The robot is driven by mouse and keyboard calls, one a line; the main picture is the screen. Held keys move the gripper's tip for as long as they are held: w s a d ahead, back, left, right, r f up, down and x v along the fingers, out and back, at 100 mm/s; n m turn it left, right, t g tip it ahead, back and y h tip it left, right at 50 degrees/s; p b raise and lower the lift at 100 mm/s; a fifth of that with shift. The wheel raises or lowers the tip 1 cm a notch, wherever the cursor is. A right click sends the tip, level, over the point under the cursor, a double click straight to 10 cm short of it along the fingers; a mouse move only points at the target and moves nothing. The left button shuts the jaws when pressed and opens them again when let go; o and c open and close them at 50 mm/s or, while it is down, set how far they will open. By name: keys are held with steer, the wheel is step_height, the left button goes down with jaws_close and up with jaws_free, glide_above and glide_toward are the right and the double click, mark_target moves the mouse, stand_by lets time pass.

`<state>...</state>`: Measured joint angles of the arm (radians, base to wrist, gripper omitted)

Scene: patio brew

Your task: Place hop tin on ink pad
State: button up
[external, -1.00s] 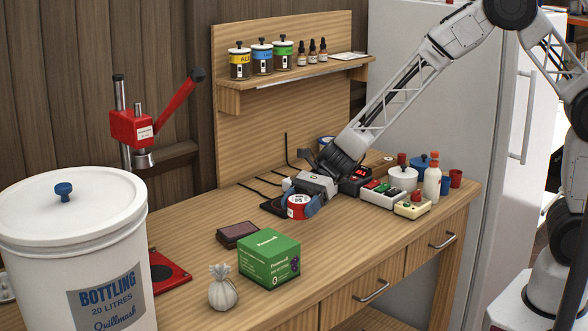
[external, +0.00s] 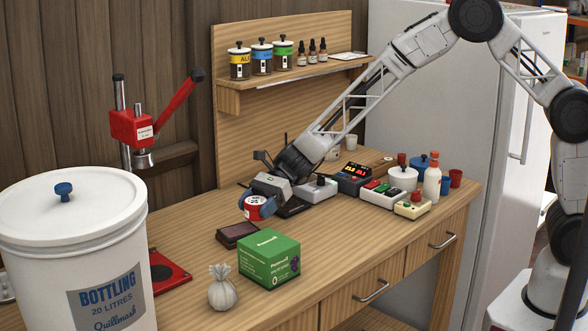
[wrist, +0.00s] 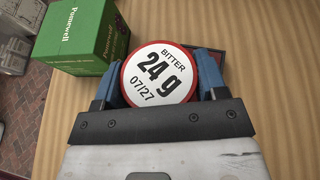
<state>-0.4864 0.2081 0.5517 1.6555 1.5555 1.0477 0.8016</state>
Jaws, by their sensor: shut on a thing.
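The hop tin (external: 255,207) is a round red tin with a white lid. In the wrist view the lid of the tin (wrist: 159,76) reads "BITTER 24 g 07/27". My gripper (external: 258,204) is shut on it, with a blue finger on each side, and holds it above the bench. The ink pad (external: 236,235) is a dark red pad in a dark frame, lying on the bench to the lower left of the tin. In the wrist view the tin hides most of the pad, and only a dark corner (wrist: 221,54) shows behind the right finger.
A green box (external: 268,258) stands just in front of the pad, also left of the tin in the wrist view (wrist: 78,38). A small grey sack (external: 222,288) and a large white bucket (external: 75,250) stand further left. Scale, switch boxes and bottles crowd the right.

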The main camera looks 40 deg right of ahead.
mark_target(239, 229)
steer(key=shift+w+a+f, duration=0.15)
steer(key=shift+w+a, duration=0.6)
steer(key=shift+w, duration=0.25)
steer(key=shift+w+a+f, duration=0.1)
steer(key=shift+w+a, duration=0.6)
steer(key=shift+w, duration=0.25)
steer(key=shift+f, duration=1.75)
steer(key=o, duration=0.9)
steer(key=shift+f, duration=0.15)
